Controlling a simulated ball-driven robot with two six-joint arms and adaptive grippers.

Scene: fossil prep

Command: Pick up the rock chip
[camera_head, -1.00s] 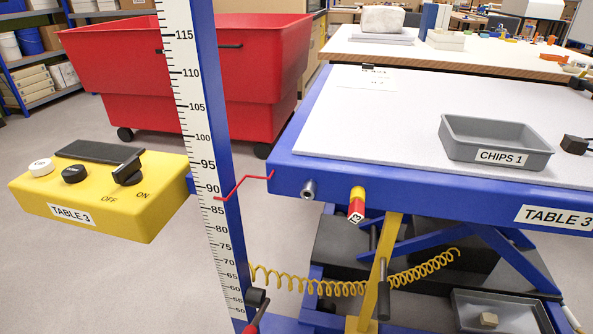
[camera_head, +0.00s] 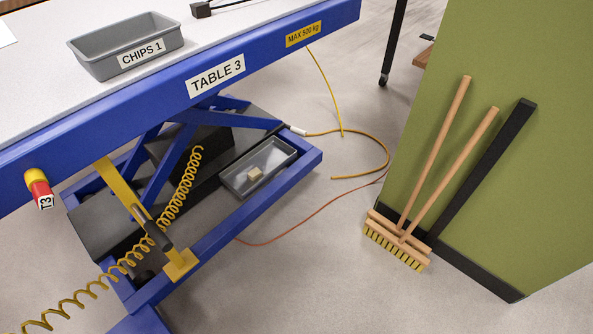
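A small beige block that looks like the rock chip (camera_head: 255,174) lies in a shallow grey tray (camera_head: 238,186). The tray sits low on the blue base frame of the lift table, below its top. An empty-looking grey bin labelled CHIPS 1 (camera_head: 90,63) stands on the white tabletop near its front edge. Neither of my grippers shows in this view.
The blue table edge labelled TABLE 3 (camera_head: 216,77) overhangs the base. A yellow coiled hose (camera_head: 180,195) and yellow post stand left of the tray. Brooms (camera_head: 437,160) lean on a green panel (camera_head: 530,190) at right.

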